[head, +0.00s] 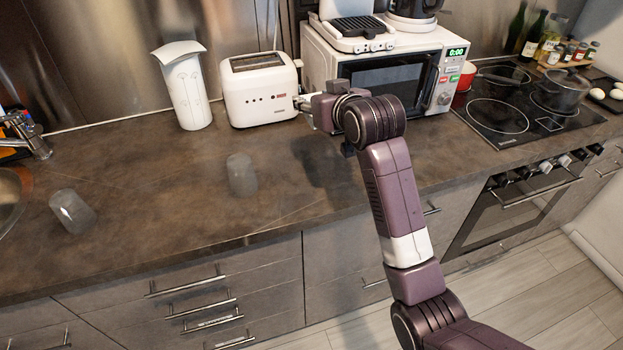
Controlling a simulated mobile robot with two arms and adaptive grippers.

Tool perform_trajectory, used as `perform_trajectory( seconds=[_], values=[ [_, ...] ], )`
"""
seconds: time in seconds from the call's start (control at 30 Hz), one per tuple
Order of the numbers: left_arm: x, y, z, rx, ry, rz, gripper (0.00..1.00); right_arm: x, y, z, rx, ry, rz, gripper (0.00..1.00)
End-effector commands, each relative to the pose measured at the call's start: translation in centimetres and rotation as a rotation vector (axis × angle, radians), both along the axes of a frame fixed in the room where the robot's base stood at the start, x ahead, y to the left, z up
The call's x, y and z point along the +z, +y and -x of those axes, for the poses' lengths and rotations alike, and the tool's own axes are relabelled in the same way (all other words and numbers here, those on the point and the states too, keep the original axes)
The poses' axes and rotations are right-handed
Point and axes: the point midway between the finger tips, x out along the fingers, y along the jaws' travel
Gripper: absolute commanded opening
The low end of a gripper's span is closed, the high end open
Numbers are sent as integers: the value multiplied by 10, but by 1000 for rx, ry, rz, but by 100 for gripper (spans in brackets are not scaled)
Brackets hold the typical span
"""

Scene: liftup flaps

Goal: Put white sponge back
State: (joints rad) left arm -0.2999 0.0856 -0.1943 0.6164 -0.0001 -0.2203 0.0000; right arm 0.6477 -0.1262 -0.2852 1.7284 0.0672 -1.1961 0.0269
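I cannot make out a white sponge in the head view. My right arm comes in from the lower right and reaches over the counter (150,185). Its gripper (303,104) is at the right side of the white toaster (262,92), in front of the white microwave (395,75). The wrist hides most of the fingers, so I cannot tell whether they are open or shut, or whether they hold anything. My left gripper is not in view.
A tall white container (187,90) stands left of the toaster. One translucent cup (242,175) stands mid-counter; another (72,211) lies tilted near the sink (12,190). A hob (500,115) with a dark pot (562,92) is at right. The left counter has free room.

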Motion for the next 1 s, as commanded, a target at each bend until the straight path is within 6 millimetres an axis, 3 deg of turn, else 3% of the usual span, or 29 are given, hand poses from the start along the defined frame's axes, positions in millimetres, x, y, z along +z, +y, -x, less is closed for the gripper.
perform_trajectory(
  seconds=[0.13, 0.23, 0.7, 1.0],
  values=[
    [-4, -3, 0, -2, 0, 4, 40, 13, 12, -7, -24, 1, 0, 23],
    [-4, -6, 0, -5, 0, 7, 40, 5, 13, -8, -30, 6, 1, 23],
    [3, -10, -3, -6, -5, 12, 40, -114, 13, -7, -29, 8, 1, 23],
    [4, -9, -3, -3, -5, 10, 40, -148, 12, -8, -30, 5, 1, 23]
  ],
)
